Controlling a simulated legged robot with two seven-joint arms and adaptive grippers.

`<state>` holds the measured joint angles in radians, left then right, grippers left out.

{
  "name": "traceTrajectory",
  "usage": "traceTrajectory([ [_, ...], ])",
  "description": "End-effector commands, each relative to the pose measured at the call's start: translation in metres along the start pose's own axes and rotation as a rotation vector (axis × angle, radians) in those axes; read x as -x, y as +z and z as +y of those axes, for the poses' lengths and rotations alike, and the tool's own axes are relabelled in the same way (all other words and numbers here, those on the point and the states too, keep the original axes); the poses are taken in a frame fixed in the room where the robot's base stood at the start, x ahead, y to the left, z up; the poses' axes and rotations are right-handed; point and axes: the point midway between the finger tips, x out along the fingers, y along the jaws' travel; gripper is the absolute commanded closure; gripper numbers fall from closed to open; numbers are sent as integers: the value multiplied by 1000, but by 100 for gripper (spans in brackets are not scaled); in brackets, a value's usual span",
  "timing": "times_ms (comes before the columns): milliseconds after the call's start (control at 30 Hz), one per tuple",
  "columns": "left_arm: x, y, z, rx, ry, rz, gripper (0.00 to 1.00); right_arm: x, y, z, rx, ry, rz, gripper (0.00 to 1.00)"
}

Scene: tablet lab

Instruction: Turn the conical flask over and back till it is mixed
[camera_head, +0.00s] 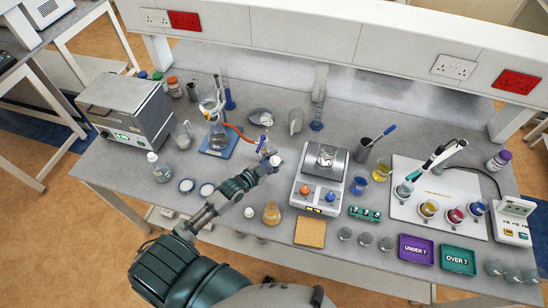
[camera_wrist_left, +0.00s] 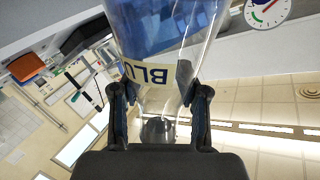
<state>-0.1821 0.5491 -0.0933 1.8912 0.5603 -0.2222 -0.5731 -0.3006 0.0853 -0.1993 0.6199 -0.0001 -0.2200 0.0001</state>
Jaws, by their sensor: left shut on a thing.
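The conical flask (camera_wrist_left: 165,40) fills the top middle of the left wrist view. It is clear glass with blue contents and a cream label (camera_wrist_left: 152,74) showing the letters "BLU". Its narrow end, with a dark grey piece in it, lies between the fingers of my left gripper (camera_wrist_left: 160,105), which is shut on it. The wide blue part points to the top of that picture. In the head view my left gripper (camera_head: 268,165) is over the middle of the bench, and the flask there is small and partly hidden. My right gripper is not in view.
A flask on a blue-based stand (camera_head: 217,151) stands left of my gripper. A balance (camera_head: 303,205) stands close to the right. A grey boxy instrument (camera_head: 125,105) is at the left.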

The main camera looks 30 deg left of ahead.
Motion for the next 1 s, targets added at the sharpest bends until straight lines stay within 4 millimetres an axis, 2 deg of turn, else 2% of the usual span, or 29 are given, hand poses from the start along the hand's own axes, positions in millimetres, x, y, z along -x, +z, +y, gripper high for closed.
traceTrajectory([
  [267, -2, 4, 12, -660, -137, 2, 100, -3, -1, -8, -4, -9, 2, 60],
  [400, -3, 14, 20, -931, -193, 5, 100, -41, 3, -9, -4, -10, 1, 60],
  [600, -4, 20, 21, -1256, -258, 4, 100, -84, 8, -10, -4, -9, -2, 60],
  [700, -4, 22, 21, -1399, -286, 4, 100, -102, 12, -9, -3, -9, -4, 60],
  [1000, -5, 24, 20, -1710, -349, 4, 100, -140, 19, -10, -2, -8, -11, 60],
])
